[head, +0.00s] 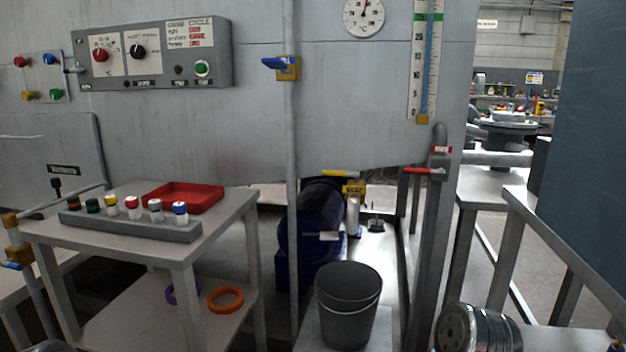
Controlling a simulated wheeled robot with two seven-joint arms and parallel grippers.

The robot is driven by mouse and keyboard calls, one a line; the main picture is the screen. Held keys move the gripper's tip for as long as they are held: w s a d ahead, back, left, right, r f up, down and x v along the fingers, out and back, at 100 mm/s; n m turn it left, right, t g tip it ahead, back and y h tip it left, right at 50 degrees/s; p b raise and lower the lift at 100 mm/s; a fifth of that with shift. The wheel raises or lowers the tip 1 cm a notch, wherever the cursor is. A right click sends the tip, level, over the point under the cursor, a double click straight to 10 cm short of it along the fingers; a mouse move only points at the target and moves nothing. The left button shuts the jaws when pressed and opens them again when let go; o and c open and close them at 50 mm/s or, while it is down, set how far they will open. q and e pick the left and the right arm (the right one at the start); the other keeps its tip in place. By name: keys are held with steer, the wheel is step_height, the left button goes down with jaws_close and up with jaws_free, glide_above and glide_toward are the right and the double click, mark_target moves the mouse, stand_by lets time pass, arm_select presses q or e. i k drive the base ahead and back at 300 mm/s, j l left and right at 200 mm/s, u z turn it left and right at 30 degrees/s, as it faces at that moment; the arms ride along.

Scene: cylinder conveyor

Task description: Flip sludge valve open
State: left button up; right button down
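No valve label is sharp enough to read as sludge. A blue lever (274,63) sits on a brass valve on the thin upright pipe (292,140). Another light lever (322,236) sticks out below the yellow one. Neither of my grippers shows in the head view.
A dark bucket (348,300) stands in front of the blue motor-like body (320,220). A metal cylinder (478,328) shows at lower right. At left, a table (130,230) holds a red tray (184,197) and a rack of bottles (130,224). Rails and a bench bound the right side.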

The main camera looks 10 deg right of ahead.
mark_target(355, 175)
steer(key=i+j+z, duration=0.2)
steer(key=z, duration=0.15)
steer(key=i+j+z, duration=0.35)
steer(key=k+l, duration=0.1)
